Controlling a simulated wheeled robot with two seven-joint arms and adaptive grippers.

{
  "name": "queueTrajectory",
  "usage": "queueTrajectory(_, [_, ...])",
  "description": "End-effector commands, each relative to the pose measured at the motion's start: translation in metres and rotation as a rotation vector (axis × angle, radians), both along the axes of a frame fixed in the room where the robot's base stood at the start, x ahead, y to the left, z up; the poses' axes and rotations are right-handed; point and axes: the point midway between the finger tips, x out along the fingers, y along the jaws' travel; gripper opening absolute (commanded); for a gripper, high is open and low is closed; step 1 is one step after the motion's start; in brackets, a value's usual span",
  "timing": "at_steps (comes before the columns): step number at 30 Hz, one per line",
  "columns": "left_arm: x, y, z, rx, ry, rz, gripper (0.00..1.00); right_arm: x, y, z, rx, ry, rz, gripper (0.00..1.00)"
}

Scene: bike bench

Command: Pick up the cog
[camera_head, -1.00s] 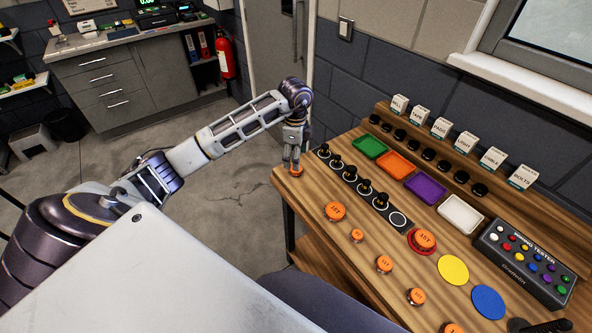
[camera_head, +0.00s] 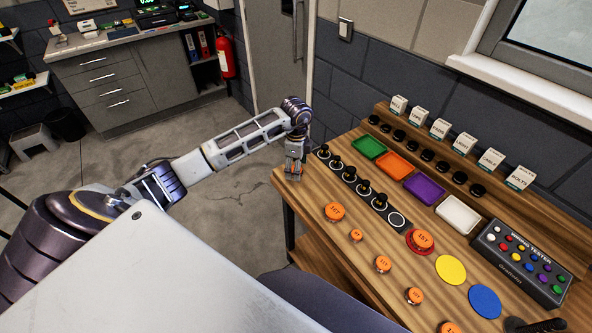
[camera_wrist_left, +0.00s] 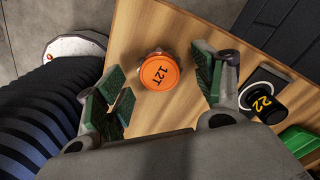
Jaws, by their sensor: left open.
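The left gripper (camera_head: 293,172) points down over the far left corner of the wooden bench, open. In the left wrist view its green-padded fingers (camera_wrist_left: 165,88) stand apart on either side of an orange cog marked 12T (camera_wrist_left: 159,72). The cog lies on the bench, with a gap to the fingers. In the head view the gripper mostly hides this cog.
A row of black pegs (camera_head: 349,173) stands close to the right of the gripper; one marked 22 (camera_wrist_left: 262,104) shows in the wrist view. Coloured trays (camera_head: 397,166), yellow and blue discs (camera_head: 451,270) and a wiring tester (camera_head: 522,262) lie farther right. The bench edge is close by.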

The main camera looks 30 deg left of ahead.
Motion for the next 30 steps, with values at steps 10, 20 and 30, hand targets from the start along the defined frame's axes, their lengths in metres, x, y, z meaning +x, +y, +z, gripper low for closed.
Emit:
queueTrajectory(10, [0.0001, 0.0000, -0.0050, 0.000, -0.001, 0.000, 0.68, 0.0000, -0.0039, 0.0005, -0.004, 0.000, 0.002, 0.40])
queueTrajectory(20, [0.0001, 0.0001, -0.0047, 0.000, -0.001, 0.000, 0.53, 0.0000, -0.0041, 0.0005, -0.004, 0.000, 0.002, 0.40])
queueTrajectory(30, [0.0001, 0.0002, -0.0046, 0.000, -0.001, 0.000, 0.19, 0.0001, -0.0035, 0.0005, -0.003, 0.000, 0.001, 0.40])
